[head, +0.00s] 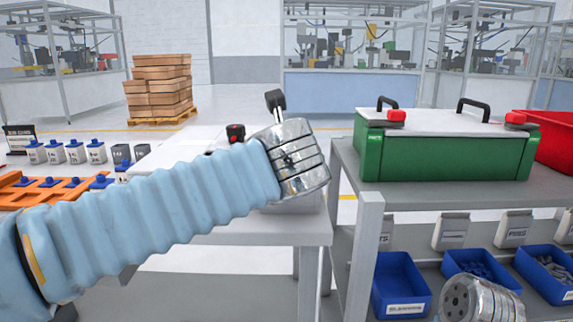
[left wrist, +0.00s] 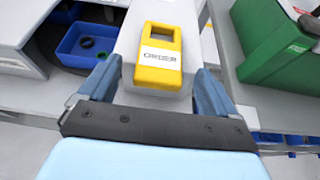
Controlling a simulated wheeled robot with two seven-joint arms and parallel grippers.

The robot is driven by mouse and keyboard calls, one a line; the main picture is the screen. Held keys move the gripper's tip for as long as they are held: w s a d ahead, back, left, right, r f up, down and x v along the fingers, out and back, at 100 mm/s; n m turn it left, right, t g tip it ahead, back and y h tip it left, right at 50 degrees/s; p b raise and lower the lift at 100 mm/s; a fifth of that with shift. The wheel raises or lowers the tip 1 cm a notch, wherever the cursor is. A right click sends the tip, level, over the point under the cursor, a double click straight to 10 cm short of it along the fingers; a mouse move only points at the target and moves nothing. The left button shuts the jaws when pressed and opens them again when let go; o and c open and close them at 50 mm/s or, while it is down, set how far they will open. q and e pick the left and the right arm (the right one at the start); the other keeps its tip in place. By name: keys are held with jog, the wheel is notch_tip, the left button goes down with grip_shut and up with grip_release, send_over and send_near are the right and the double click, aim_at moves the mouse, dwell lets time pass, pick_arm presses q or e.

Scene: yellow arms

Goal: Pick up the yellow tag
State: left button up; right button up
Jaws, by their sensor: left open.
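The yellow tag (left wrist: 178,76) shows in the left wrist view. It is a yellow block-like piece with an opening near its far end and a white label with dark print. It lies on a narrow pale surface (left wrist: 133,42). My left gripper (left wrist: 157,82) is open, with one blue-grey finger on each side of the tag's near end. No contact with the tag is visible. In the head view, my left arm's sleeve and silver wrist hide the tag and most of the gripper. My right gripper does not show.
A green case (head: 445,155) with a pale lid stands on a grey shelf unit (head: 410,192) at right, close to my left wrist. A red bin (head: 556,140) is beside it. Blue bins (head: 400,285) sit below. An orange tray (head: 50,192) lies at left.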

pick_arm(q)
jog(key=shift+x, duration=0.95)
jog(key=c, duration=1.2)
